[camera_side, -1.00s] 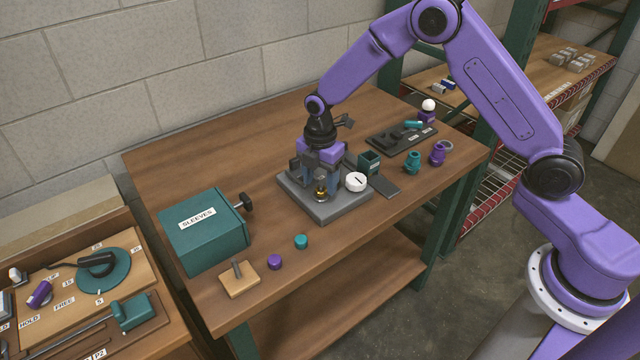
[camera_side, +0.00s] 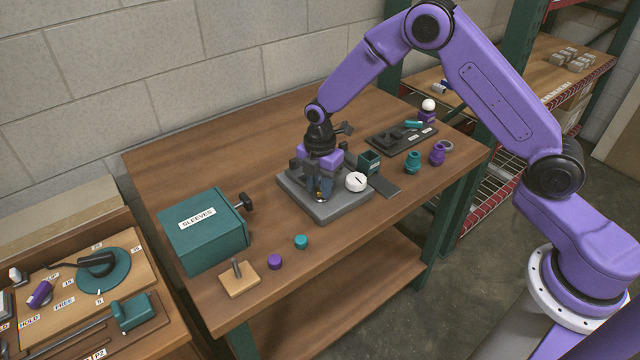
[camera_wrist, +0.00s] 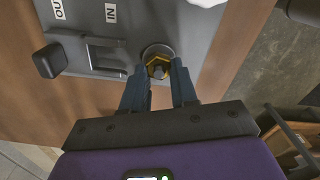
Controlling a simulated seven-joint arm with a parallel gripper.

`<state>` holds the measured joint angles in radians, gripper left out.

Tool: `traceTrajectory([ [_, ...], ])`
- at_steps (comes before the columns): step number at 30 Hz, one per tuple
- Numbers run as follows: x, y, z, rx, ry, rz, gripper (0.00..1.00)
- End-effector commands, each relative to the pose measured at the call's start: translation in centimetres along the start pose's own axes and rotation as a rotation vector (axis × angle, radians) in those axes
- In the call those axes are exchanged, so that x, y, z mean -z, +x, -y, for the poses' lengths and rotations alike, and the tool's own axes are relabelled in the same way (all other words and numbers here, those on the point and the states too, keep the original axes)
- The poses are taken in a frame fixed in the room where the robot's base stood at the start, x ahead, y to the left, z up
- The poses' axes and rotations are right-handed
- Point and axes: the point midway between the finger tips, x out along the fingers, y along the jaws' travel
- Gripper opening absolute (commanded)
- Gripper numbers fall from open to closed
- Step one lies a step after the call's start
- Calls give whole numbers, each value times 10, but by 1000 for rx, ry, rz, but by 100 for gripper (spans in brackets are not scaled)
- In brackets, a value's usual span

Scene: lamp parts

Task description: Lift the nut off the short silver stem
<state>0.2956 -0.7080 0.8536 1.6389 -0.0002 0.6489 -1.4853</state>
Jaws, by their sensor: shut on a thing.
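A brass-coloured nut (camera_wrist: 157,66) sits around the top of the short silver stem (camera_wrist: 157,72) in the wrist view. The stem stands in a round socket of the grey fixture plate (camera_wrist: 206,72). My gripper (camera_wrist: 158,70) has its two blue fingers on either side of the nut, shut on it. In the side view my gripper (camera_side: 320,192) points down over the grey plate (camera_side: 300,204), low and close to it. There the fingers hide most of the nut and the stem. I cannot tell whether the nut is clear of the stem.
A white round piece (camera_side: 356,181) stands right beside the gripper. The teal SLEEVES box (camera_side: 205,230) stands at left. Purple (camera_side: 275,261) and teal (camera_side: 301,241) caps lie in front. The back left of the table is bare.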

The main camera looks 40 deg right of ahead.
Motion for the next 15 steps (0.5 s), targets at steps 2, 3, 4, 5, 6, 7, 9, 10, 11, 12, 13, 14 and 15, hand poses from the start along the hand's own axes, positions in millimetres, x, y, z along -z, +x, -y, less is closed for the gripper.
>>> traceTrajectory([
  [2,0,-1,0,0,0,0,0],
  [3,0,-1,0,0,0,0,0],
  [4,0,-1,0,0,0,0,0],
  [5,0,-2,0,0,0,0,0],
  [6,0,-2,0,0,0,0,0],
  [7,0,-3,0,0,0,0,0],
  [9,0,-4,0,0,0,0,0],
  [10,0,-4,0,0,0,0,0],
  [11,0,-5,0,0,0,0,0],
  [12,0,-6,0,0,0,0,0],
  [13,0,-6,0,0,0,0,0],
  [14,0,-7,0,0,0,0,0],
  [15,0,-7,0,0,0,0,0],
])
